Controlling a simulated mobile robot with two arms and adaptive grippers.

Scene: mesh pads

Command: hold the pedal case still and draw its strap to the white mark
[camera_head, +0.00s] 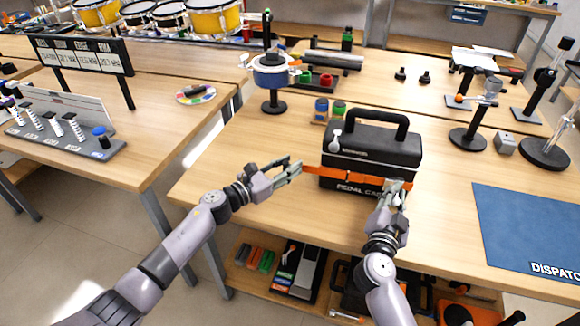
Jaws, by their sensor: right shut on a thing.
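The pedal case (375,142) is a black box with a top handle and "PEDAL CA..." lettering, standing upright on the wooden table. An orange strap (345,176) runs across its front, and its loose end sticks out past the left side. My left gripper (296,168) is at that loose end, fingers apart, close to the strap; I cannot tell if they touch. My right gripper (396,188) is at the case's lower front right corner, shut on the case, and hides part of the lettering and strap. I cannot make out the white mark.
A blue dispatch mat (530,232) lies at the right. Red, blue and green jars (322,108) stand behind the case, beside a stand with a blue drum-like piece (271,72). Stands (468,135) fill the back right. The table in front of the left gripper is clear.

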